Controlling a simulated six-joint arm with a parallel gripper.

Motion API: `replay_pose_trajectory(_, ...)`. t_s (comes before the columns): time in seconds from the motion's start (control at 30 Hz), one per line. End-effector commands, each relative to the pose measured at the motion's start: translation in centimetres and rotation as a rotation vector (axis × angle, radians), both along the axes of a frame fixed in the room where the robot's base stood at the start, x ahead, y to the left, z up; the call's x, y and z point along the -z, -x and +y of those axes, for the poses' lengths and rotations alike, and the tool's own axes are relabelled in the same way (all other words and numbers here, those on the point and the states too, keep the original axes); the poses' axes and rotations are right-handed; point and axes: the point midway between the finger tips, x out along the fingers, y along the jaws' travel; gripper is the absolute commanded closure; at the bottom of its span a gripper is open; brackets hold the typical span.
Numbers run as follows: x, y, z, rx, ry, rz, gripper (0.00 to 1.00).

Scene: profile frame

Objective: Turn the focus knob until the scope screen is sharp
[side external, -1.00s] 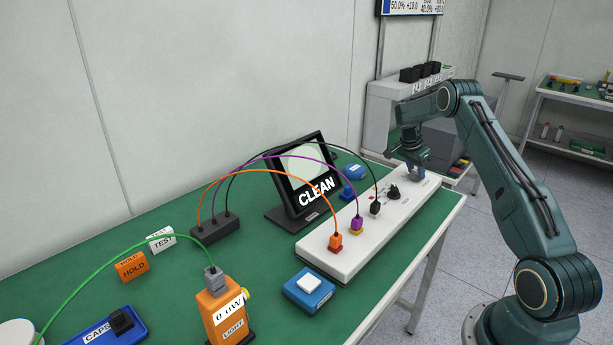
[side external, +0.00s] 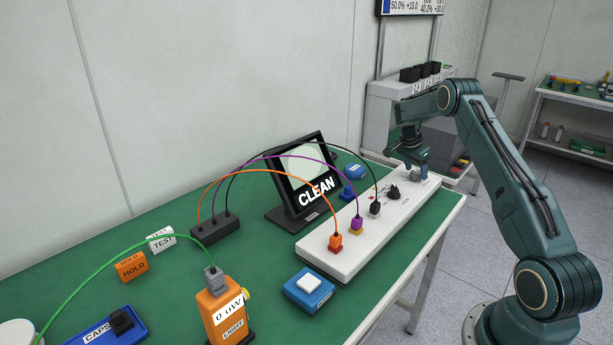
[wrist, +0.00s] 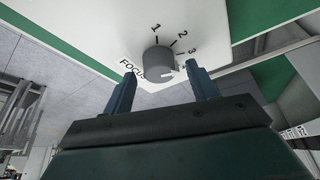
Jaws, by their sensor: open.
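The focus knob (wrist: 159,61) is a grey round knob on the white panel, with a white pointer mark and the marks 1, 2 and 3 beside it. The word FOCUS is printed next to it. My gripper (wrist: 160,78) is open, with its blue fingers on either side of the knob in the wrist view; I cannot tell whether they touch it. In the side view my gripper (side external: 415,168) is at the far end of the white panel (side external: 350,258), and the knob is mostly hidden there. The scope screen (side external: 306,165) shows a pale disc and the word CLEAN.
Orange, purple and black cables plug into the panel from a black block (side external: 215,229). A black knob-like part (side external: 393,193) stands near my gripper. A blue button box (side external: 308,289) and an orange light meter (side external: 226,315) stand in front. Bare green table lies between them.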

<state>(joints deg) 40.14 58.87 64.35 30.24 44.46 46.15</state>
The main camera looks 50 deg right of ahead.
Motion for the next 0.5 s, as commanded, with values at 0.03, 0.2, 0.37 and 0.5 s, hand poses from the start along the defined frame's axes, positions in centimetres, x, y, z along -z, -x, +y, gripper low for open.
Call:
replay_pose_trajectory(0.03, -0.4, -0.1, 0.1, -0.001, 0.002, -0.001, 0.42)
replay_pose_trajectory(0.2, -2.1, -0.4, 0.8, 0.0, 0.002, -0.002, 0.42)
replay_pose_trajectory(0.37, -4.5, -0.7, 1.7, -0.001, 0.002, -0.002, 0.42)
replay_pose_trajectory(0.5, -6.7, -1.0, 2.6, -0.001, 0.002, -0.002, 0.42)
